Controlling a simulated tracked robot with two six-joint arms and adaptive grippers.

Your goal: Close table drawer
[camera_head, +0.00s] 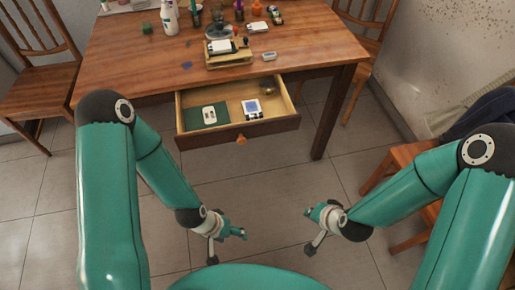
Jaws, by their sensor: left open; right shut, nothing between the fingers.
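The table drawer (221,133) stands pulled out from the front of the wooden table (120,63). It has a round orange knob (241,140) on its front. Inside lie a green item (193,117) with a white object on it, a small white and blue item (252,108) and a small round dark thing at the back right. My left gripper (228,245) is open, in front of and below the drawer, apart from it. My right gripper (308,231) is shut and empty, to the right of the left one and apart from the drawer.
Bottles, pots and a wooden stand (228,60) sit on the tabletop. A wooden chair (38,85) stands at the left, and another chair (368,50) is behind the table's right side. A chair with dark cloth (487,112) is at the right. Tiled floor is free before the drawer.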

